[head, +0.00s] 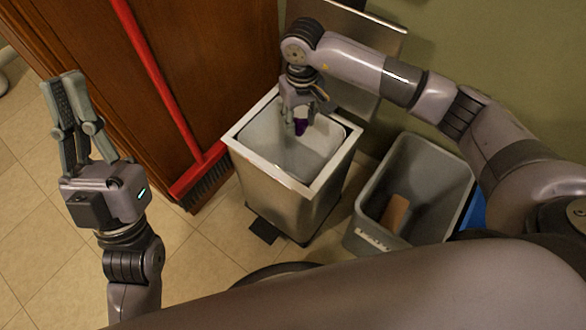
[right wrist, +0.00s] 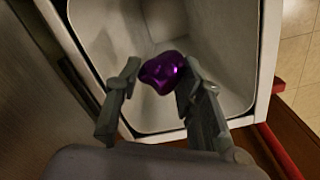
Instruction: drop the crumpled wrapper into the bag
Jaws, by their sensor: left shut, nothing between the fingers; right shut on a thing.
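The crumpled wrapper is shiny purple (head: 301,127). My right gripper (head: 298,119) is shut on it and holds it over the open mouth of a square metal bin (head: 284,197). In the right wrist view the wrapper (right wrist: 162,72) shows between the fingertips (right wrist: 158,76), with the bin's pale interior (right wrist: 146,112) behind it. No separate bag stands out; I cannot tell whether the pale, smooth inside is a liner. My left gripper (head: 66,95) is shut and empty, raised at the left, well apart from the bin.
The bin's lid (head: 362,22) stands open at the back, near the wall. A grey bin (head: 376,225) with a brown item (head: 394,214) inside stands to the right. A red broom (head: 158,80) leans by the wooden cabinet (head: 215,60). Tiled floor (head: 35,210) is free at the left.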

